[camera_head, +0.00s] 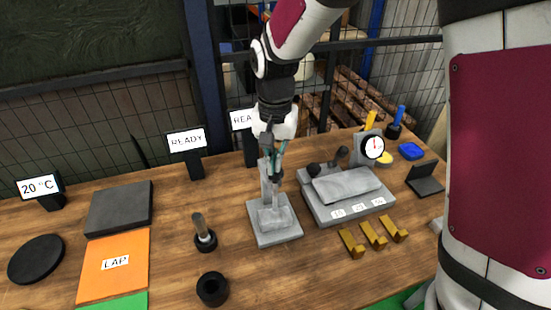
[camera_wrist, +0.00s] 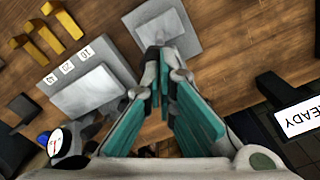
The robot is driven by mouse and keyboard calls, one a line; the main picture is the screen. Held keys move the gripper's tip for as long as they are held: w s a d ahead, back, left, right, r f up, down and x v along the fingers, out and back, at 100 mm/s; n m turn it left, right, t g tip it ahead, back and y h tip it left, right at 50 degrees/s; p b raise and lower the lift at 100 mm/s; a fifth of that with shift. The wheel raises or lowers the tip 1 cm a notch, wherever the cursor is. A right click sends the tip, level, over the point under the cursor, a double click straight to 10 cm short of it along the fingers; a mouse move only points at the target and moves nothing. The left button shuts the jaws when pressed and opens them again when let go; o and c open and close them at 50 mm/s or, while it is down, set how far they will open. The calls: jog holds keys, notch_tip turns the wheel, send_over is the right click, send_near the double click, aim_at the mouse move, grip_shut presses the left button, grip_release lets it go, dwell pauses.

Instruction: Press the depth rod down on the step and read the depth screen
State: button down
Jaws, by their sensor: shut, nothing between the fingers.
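My gripper (camera_head: 273,157) points down over the grey depth stand (camera_head: 290,236), its fingers together and empty. In the wrist view the teal fingers (camera_wrist: 164,85) converge just in front of the stand's square base (camera_wrist: 186,38). The stand carries a pale stepped block (camera_head: 275,218) and an upright grey column (camera_head: 265,184). The depth rod is not clearly distinguishable from the column and fingers, and contact cannot be told. Which is the depth screen cannot be told.
Right of the stand is a grey fixture (camera_head: 345,210) with numbered labels and a dial gauge (camera_head: 373,146). Several brass hooks (camera_head: 373,236) lie in front. A small handled tool (camera_head: 204,233) and black ring (camera_head: 212,289) stand left. An orange LAP plate (camera_head: 115,265) lies farther left.

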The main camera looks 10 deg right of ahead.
jog(key=shift+f+b, duration=0.3)
jog(key=shift+f, duration=0.7)
jog(key=shift+r, duration=0.15)
dwell(0.6)
jog(key=shift+r+p, duration=2.35)
jog(key=shift+r, duration=2.05)
jog(key=shift+r, duration=0.15)
jog(key=s+d+r+n+t, duration=0.1)
jog(key=s+d+r, duration=0.3)
jog(key=s, duration=0.4)
jog(key=s+d+r+n+t, duration=0.1)
jog(key=s+d+r+t, duration=0.1)
jog(key=s+d+r, duration=0.3)
jog(key=s+d+r+n+t, duration=0.1)
jog(key=s+d+r, duration=0.3)
jog(key=s, duration=0.6)
jog(key=shift+s+d+r+n+t, duration=0.3)
jog(key=shift+s+n+t, duration=0.1)
jog(key=shift+t, duration=0.4)
